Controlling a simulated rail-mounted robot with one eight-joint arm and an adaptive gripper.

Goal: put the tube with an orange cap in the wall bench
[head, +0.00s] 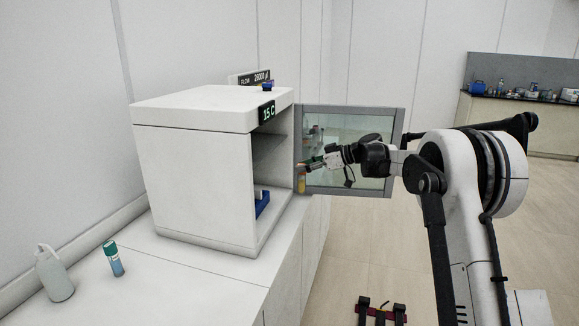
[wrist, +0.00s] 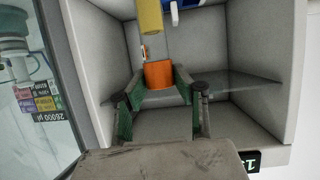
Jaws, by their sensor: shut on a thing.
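The tube with an orange cap (head: 301,186) hangs roughly upright from my gripper (head: 309,165), in front of the open side of a white cabinet (head: 195,175). In the wrist view the orange cap (wrist: 158,75) sits between the two green-sided fingers of my gripper (wrist: 160,84), which is shut on it. The tube's yellow lower part (wrist: 150,18) shows at the top of that view. A white-topped bench (head: 195,285) runs along the left wall under the cabinet. Another bench (head: 545,125) stands far back right.
The cabinet's glass door (head: 350,186) stands open beside my arm. A blue rack (head: 262,204) is inside the cabinet, below a shelf (wrist: 235,86). A teal-capped tube (head: 114,260) and a white bottle (head: 54,275) stand on the left bench. Several items crowd the far bench.

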